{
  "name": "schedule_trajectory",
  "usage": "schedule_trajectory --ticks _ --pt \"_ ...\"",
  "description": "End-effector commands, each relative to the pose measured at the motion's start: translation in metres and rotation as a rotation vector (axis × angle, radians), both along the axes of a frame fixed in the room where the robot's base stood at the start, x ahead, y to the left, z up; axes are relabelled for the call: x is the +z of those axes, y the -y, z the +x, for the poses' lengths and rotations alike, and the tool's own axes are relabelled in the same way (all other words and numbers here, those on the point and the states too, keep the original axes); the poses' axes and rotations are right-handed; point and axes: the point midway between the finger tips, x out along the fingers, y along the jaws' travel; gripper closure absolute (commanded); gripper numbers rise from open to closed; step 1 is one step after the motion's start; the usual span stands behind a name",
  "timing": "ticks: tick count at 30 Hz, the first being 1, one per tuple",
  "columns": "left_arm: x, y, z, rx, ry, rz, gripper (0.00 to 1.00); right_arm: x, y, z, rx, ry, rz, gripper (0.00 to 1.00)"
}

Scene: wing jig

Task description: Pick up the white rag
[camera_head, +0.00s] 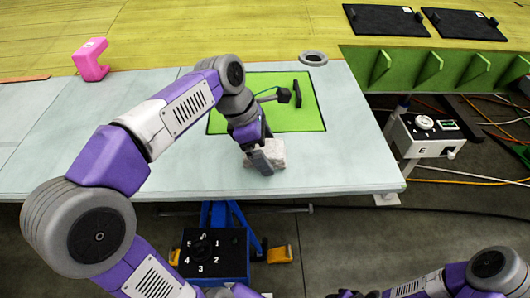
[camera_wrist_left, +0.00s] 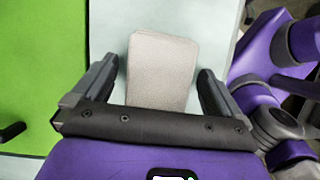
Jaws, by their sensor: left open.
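The white rag (camera_head: 279,150) is a small pale, folded pad lying on the light table panel, just below the green mat. In the left wrist view the rag (camera_wrist_left: 162,72) is a greyish-white rounded rectangle between the two fingers. My left gripper (camera_head: 262,162) is over the rag and hides part of it in the head view. In the wrist view its dark fingers stand apart on either side of the rag, with gaps showing. My right arm shows at the bottom right of the head view, but its gripper does not show.
The green mat (camera_head: 317,112) holds a black tool (camera_head: 297,94). A grey ring (camera_head: 313,58) lies behind it, and a pink block (camera_head: 90,60) stands at the back left. A white box (camera_head: 428,135) stands right of the table. A blue stand with numbered box (camera_head: 212,255) is below the front edge.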

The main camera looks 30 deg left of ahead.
Motion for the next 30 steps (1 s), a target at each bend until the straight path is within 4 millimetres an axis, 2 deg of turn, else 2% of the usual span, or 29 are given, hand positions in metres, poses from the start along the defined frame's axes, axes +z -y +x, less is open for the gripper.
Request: schedule_trajectory --ticks 6,7,17,26,30 --pt "-0.002 0.0 0.0 0.0 -0.001 0.0 0.0 0.001 0.0 0.0 0.0 0.0 0.0 0.57" --pt "-0.002 0.0 0.0 0.0 -0.001 0.0 0.03 0.001 0.0 0.0 0.0 0.0 0.0 0.57" --pt "-0.002 0.0 0.0 0.0 -0.001 0.0 0.54 0.001 0.0 0.0 0.0 0.0 0.0 0.57" --pt "0.0 0.0 0.0 0.0 0.001 0.0 0.56 -0.001 0.0 0.0 0.0 0.0 0.0 0.57" --pt "0.025 0.0 0.001 0.0 0.002 0.0 0.56 0.014 0.0 0.0 0.0 0.0 0.0 0.57"
